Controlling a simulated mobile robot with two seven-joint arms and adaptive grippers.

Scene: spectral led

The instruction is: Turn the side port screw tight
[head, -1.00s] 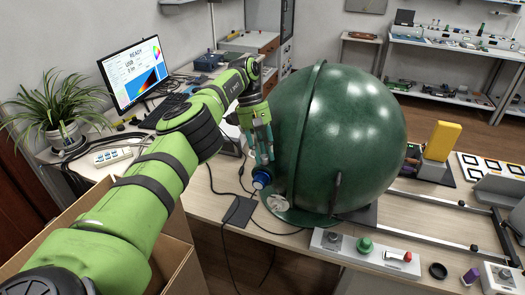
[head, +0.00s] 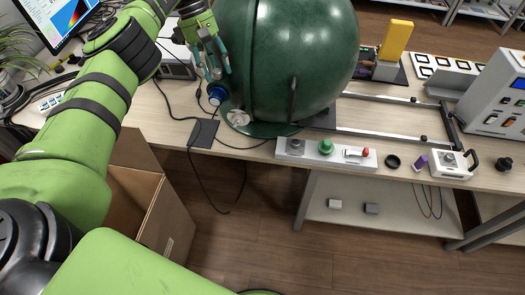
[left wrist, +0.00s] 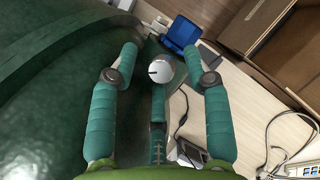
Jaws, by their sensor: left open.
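A pale round screw head with a dark slot (left wrist: 160,68) shows in the left wrist view, beside the dark green sphere (left wrist: 45,85). I take it to be the side port screw. My left gripper (left wrist: 165,62) is open, with its teal fingers spread on either side of the screw; I cannot tell whether any touches it. In the head view the left gripper (head: 214,72) points down at the left side of the sphere (head: 300,50), and the screw is not clear there. My right gripper is not in view.
A control strip with a green knob (head: 325,147) stands at the table's front edge. A cardboard box (head: 165,215) stands on the floor. A rail frame (head: 385,131) lies right of the sphere.

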